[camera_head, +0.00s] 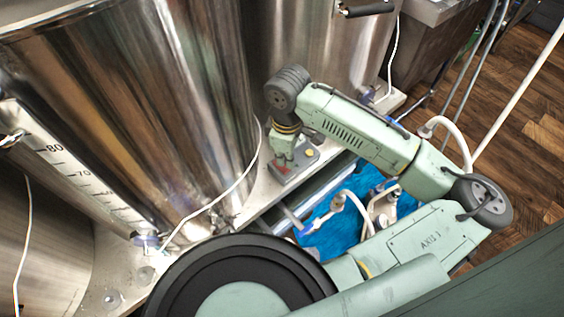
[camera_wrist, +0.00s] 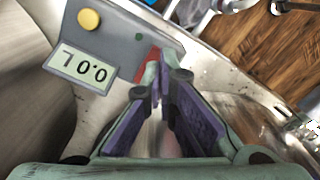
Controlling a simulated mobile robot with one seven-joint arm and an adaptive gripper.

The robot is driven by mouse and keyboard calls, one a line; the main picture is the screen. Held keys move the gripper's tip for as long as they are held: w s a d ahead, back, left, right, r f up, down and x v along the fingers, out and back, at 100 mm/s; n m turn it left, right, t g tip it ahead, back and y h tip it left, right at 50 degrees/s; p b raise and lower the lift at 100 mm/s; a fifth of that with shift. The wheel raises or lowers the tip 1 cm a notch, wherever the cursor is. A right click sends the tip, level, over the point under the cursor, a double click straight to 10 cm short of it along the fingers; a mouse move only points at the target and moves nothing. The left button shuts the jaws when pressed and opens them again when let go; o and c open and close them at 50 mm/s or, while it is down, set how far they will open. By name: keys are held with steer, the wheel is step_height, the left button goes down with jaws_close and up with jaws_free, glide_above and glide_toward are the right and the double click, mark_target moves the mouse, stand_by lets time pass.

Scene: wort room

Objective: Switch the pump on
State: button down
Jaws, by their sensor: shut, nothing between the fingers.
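A grey control box (camera_head: 306,167) stands on the metal ledge in front of the steel kettles. In the wrist view the box (camera_wrist: 112,30) shows a round yellow knob (camera_wrist: 89,20), a small green dot, a lit display (camera_wrist: 80,67) with digits, and a red switch (camera_wrist: 146,66). My gripper (camera_head: 282,162) points down at the box's near left end. In the wrist view its shut, empty fingertips (camera_wrist: 161,66) are right at the red switch and partly cover it. I cannot tell if they touch it or which way it is set. The pump itself is not clearly identifiable.
Large steel kettles (camera_head: 140,90) stand close on the left and behind the box. White hoses (camera_head: 357,205) and a blue surface (camera_head: 330,236) lie below my arm. A thin white cable (camera_head: 222,196) crosses the ledge.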

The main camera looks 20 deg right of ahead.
steer(key=shift+f, duration=0.25)
steer(key=shift+f+b, duration=0.8)
steer(key=shift+f, duration=0.1)
steer(key=shift+r, duration=0.1)
step_height(320, 180, up, 6)
steer(key=p, duration=0.5)
steer(key=shift+s, duration=0.1)
